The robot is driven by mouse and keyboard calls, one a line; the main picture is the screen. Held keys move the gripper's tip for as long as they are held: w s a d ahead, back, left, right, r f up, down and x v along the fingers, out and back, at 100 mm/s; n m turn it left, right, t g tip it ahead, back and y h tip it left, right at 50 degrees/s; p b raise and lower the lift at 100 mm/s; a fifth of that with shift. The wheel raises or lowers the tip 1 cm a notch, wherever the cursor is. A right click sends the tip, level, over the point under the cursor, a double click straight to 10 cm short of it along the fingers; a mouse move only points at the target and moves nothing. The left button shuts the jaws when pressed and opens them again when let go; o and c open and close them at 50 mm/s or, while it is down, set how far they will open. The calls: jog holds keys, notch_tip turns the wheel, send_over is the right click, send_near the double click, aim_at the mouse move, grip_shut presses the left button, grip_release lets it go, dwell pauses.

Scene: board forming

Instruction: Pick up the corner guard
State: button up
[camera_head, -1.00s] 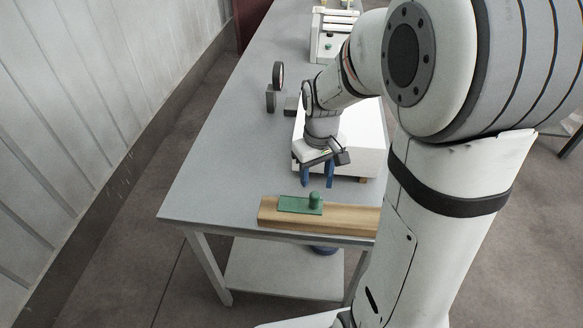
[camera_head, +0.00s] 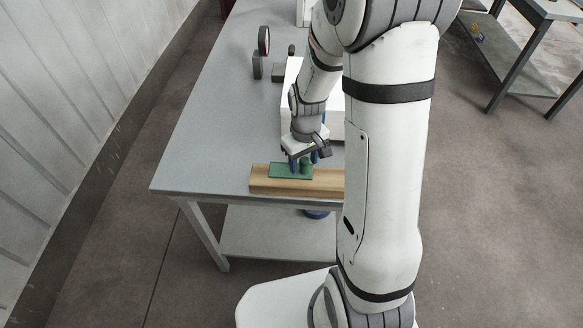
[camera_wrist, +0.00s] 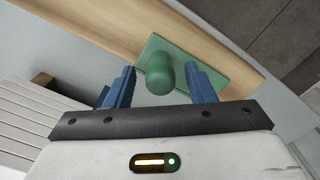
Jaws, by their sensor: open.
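The green corner guard, a flat plate with an upright round knob, lies on a wooden beam. In the head view the corner guard (camera_head: 285,171) is partly hidden by my gripper (camera_head: 303,163). In the wrist view the corner guard (camera_wrist: 207,68) shows its knob between the two blue fingers of my gripper (camera_wrist: 165,88). My gripper is open and holds nothing. The fingers stand on either side of the knob, and I cannot tell whether either touches it.
The wooden beam (camera_head: 262,186) lies along the near edge of the grey table (camera_head: 215,125). A white box (camera_head: 291,75) stands behind my gripper. Dark round and block-shaped items (camera_head: 263,41) stand farther back. The table's left side is clear.

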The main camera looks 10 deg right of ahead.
jog(key=shift+c, duration=0.3)
grip_shut()
jog(key=shift+r, duration=0.15)
notch_tip(320, 180, up, 10)
jog(key=shift+f+b, duration=0.1)
jog(key=shift+b, duration=0.4)
